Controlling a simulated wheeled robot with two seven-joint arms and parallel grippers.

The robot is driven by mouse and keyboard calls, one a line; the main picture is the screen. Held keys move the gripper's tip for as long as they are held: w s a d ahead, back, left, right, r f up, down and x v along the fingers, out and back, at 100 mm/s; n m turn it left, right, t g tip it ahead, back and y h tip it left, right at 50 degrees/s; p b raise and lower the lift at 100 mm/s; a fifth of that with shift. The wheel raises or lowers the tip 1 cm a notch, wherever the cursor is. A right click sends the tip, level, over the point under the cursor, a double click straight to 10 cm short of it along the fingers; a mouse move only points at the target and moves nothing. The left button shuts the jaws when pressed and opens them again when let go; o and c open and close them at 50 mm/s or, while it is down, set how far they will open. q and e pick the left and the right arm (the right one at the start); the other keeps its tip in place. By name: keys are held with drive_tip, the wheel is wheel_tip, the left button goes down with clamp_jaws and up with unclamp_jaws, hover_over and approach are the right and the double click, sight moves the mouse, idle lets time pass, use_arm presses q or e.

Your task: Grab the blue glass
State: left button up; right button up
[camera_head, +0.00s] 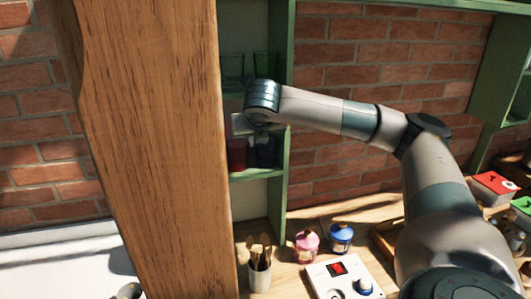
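A dark, bluish glass (264,154) stands on a shelf of the green shelf unit, in shade; I take it for the blue glass, but its colour is hard to tell. A dark red glass (236,153) stands just left of it. My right gripper (258,134) is at the top of the dark glass, its arm reaching in from the right. Its fingers are small and dark, so I cannot tell whether they are open or touch the glass.
A thick wooden post (150,140) blocks the view left of the shelf. Green glasses (232,66) stand on the shelf above. Below are a utensil cup (260,275), pink (306,246) and blue (340,239) lantern-like jars, and a white box (345,280).

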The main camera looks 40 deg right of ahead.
drive_tip(key=shift+c, duration=0.3)
clamp_jaws()
idle(1.3)
